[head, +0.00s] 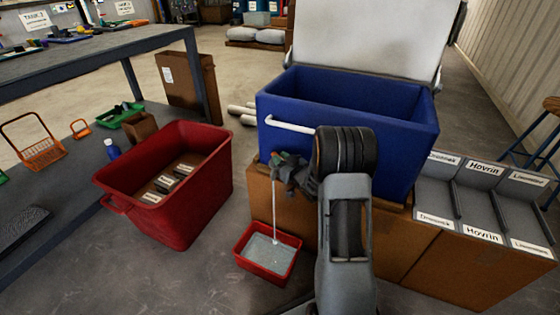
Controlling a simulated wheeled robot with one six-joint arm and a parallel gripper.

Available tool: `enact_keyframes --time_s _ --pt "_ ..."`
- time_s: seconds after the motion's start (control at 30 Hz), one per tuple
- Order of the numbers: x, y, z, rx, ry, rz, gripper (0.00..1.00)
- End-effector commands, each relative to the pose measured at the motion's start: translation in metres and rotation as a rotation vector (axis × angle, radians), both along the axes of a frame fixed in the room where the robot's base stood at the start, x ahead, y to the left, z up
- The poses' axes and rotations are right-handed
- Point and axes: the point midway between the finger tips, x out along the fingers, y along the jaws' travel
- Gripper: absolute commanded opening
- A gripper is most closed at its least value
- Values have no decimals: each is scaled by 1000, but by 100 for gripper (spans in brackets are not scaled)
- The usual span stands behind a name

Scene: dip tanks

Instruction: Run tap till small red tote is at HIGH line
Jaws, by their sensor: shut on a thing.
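The small red tote (286,279) sits on the floor in front of the cardboard box under the blue tank (345,124). A thin pale stream of water (274,212) falls straight into it. Pale water (266,252) covers its bottom inside; no HIGH line can be made out at this size. My gripper (286,170) is at the blue tank's lower left front, above the tote, shut on what seems to be the tap's handle. The gripper and my arm hide most of the tap.
A large red tote (205,205) with labelled blocks inside stands to the left. Labelled grey bins (480,205) stand at right. A white rail (290,124) juts from the blue tank's front. A workbench (90,60) stands at upper left.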

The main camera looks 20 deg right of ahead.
Motion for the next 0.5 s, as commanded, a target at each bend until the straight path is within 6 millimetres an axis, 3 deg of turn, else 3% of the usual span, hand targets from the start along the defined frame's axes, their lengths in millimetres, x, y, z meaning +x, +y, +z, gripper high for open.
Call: enact_keyframes --time_s 0.3,0.5 --pt "3 -6 2 -2 -2 256 0" --pt "3 -6 1 -1 -1 311 0"
